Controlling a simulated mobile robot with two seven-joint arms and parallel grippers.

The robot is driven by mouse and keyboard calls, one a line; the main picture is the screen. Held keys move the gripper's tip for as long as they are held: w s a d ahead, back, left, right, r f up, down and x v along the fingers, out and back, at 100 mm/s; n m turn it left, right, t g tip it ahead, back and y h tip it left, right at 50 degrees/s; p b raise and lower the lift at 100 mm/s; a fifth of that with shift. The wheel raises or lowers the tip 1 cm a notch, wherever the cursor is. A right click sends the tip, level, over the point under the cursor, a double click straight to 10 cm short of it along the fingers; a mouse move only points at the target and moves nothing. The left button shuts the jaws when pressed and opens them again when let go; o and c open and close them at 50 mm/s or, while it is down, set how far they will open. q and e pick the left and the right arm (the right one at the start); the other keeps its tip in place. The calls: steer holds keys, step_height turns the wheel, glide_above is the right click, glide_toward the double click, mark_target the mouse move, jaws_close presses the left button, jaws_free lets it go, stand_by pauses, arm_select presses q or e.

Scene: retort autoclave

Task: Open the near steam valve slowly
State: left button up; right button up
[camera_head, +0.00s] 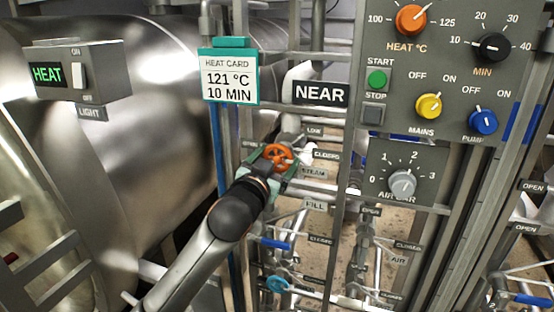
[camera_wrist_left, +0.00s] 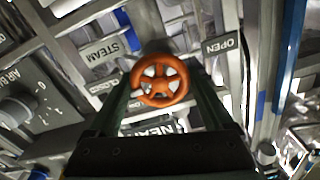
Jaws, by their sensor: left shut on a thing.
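The near steam valve has an orange spoked handwheel (camera_head: 278,157), below the NEAR sign (camera_head: 321,93) and beside a STEAM label (camera_head: 314,173). My left gripper (camera_head: 280,163) reaches it from the lower left and is shut on the wheel. In the left wrist view the orange wheel (camera_wrist_left: 160,81) sits between the two fingers of the gripper (camera_wrist_left: 162,88), with STEAM (camera_wrist_left: 110,48) and OPEN (camera_wrist_left: 221,45) labels close by. The fingers hide part of the wheel's rim in the head view. My right gripper does not show.
The control panel (camera_head: 452,60) with knobs stands at the upper right. A heat card (camera_head: 229,80) reading 121 °C, 10 MIN hangs left of the NEAR sign. A blue handwheel (camera_head: 277,284) and pipes lie below. The steel vessel (camera_head: 160,130) fills the left.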

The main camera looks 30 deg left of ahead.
arm_select(q)
steer(key=n+p, duration=0.2)
steer(key=n, duration=0.2)
steer(key=shift+r, duration=0.1)
steer(key=n+p, duration=0.3)
steer(key=n, duration=0.1)
steer(key=shift+n, duration=0.3)
stand_by(0.4)
steer(key=o, duration=1.1)
steer(key=shift+o, duration=0.2)
